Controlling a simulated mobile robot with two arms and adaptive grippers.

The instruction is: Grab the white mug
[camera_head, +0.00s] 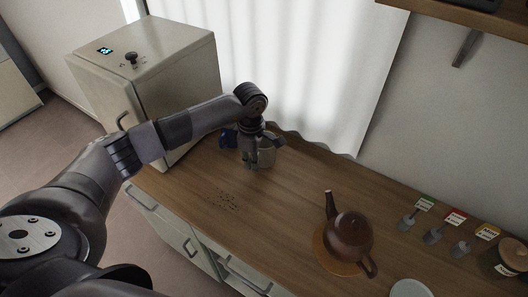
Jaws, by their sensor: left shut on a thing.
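The white mug (267,157) stands at the back of the wooden counter, looking greyish in the shade. It is partly hidden behind my left gripper (254,161). My left gripper reaches down from above and is shut on the mug. Whether the mug touches the counter cannot be told. My right gripper is out of view.
A dark blue object (228,138) stands just left of the mug. A small fridge-like cabinet (150,80) is at the left end. A brown teapot (348,235), a pale round dish (410,288) and several labelled tags stand at the right. Dark specks lie on the counter's front-left part.

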